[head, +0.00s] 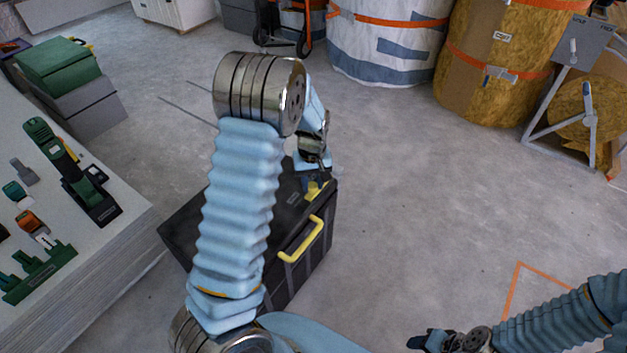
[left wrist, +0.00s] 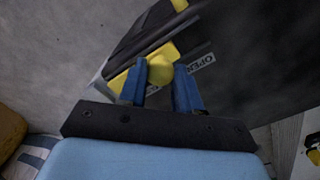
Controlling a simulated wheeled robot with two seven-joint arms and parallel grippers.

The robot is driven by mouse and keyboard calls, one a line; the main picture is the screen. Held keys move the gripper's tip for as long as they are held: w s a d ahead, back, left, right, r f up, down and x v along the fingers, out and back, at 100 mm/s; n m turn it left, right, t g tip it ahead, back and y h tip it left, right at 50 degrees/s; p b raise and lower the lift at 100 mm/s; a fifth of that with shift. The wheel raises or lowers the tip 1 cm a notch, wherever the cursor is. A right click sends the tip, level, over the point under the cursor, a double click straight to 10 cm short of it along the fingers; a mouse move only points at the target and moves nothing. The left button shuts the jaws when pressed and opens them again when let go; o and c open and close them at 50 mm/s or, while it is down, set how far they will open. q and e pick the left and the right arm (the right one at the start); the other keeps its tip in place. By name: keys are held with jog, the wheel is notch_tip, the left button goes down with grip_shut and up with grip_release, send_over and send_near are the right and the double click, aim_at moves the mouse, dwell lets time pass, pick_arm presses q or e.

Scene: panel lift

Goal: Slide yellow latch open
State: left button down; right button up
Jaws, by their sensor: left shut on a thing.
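The black case (head: 190,236) stands on the floor in the middle of the head view, partly hidden behind my left arm. Its yellow latch (head: 316,190) is at the far end of the top edge, mostly covered by my left gripper (head: 313,181). In the left wrist view the latch shows as a yellow plate with a round knob (left wrist: 161,70). The blue fingers of my left gripper (left wrist: 163,82) are closed on both sides of the knob. An "OPEN" label (left wrist: 199,64) lies beside it. My right gripper (head: 420,341) is low at the right, away from the case; its jaws are unclear.
A yellow handle (head: 301,240) sticks out from the case's front side. A workbench (head: 95,255) with tools stands at the left. Large wrapped rolls (head: 500,65) and a grey stand (head: 560,100) are at the back right. The floor right of the case is clear.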

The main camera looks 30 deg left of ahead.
pick_arm(q)
jog(key=c, duration=0.8)
grip_release()
jog(key=shift+s+f, duration=0.15)
jog(key=shift+s, duration=0.1)
notch_tip(320, 180, up, 14)
jog(key=shift+f+p, duration=0.1)
jog(key=shift+p, duration=0.3)
